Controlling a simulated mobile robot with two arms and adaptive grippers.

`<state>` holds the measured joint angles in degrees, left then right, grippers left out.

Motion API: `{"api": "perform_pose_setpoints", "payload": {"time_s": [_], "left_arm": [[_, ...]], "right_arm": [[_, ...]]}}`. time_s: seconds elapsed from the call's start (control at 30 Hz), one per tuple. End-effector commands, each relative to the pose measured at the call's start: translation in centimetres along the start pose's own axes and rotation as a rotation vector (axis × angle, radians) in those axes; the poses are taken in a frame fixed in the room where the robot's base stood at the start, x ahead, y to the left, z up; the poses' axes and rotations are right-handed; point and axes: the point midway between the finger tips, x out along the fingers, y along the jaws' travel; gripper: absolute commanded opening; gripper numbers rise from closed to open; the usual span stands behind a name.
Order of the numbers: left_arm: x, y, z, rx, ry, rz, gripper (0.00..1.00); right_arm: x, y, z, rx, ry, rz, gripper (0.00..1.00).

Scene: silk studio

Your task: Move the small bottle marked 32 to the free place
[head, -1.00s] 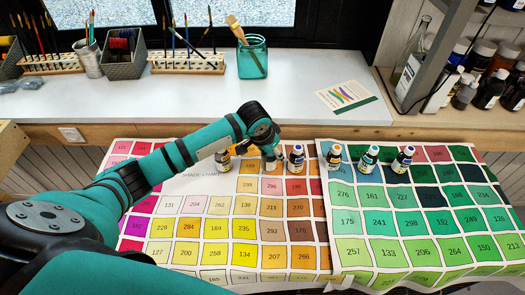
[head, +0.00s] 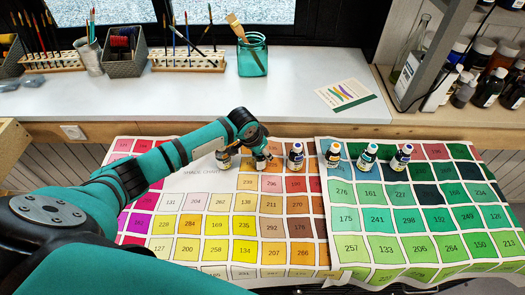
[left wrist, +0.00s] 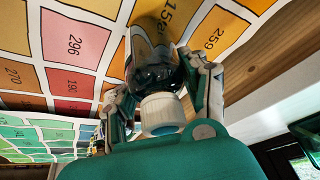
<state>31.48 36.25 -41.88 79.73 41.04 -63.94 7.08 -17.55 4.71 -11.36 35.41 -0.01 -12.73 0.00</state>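Several small paint bottles stand in a row on the colour charts. My left gripper (head: 262,156) is at the second bottle from the left. In the left wrist view my left gripper (left wrist: 158,88) has a finger on each side of this dark bottle (left wrist: 155,74), whose white cap (left wrist: 162,114) points towards the camera. I cannot tell whether the fingers press on it. No mark 32 is readable. My right gripper is not in view.
The warm-coloured chart (head: 190,202) and the green chart (head: 375,222) cover the front surface, clear before the row. Behind is a white counter (head: 200,103) with a glass jar (head: 252,58), brush racks and a card (head: 346,95). A bottle shelf (head: 440,45) stands right.

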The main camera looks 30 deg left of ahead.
Motion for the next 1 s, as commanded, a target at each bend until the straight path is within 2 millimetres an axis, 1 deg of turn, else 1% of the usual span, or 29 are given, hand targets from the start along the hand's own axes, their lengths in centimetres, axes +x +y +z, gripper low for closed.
{"api": "perform_pose_setpoints", "payload": {"time_s": [0.03,0.13,0.17,0.4,0.53,0.67,0.9,1.0], "left_arm": [[0.0,0.0,0.0,0.0,0.0,0.0,0.53],[0.0,0.0,0.0,0.0,-0.001,0.0,0.66],[0.0,0.0,0.0,0.0,-0.001,0.0,0.68],[-0.1,0.0,0.0,0.0,0.0,0.0,0.68],[-0.8,0.0,-0.1,0.0,0.001,0.0,0.68],[-2.9,-0.1,-0.1,0.003,0.002,-0.001,0.68],[-8.1,-0.1,-0.1,0.001,0.002,-0.001,0.68],[-9.9,0.0,-0.1,0.001,0.002,-0.001,0.68]], "right_arm": [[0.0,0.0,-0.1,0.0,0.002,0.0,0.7],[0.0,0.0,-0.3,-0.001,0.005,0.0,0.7],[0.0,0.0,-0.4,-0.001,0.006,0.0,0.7],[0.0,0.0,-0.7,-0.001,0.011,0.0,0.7],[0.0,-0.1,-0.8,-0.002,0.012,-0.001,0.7],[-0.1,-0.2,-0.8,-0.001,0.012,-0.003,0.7],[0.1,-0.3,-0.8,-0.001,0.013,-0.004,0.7],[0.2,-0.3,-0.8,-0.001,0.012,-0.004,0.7]]}}
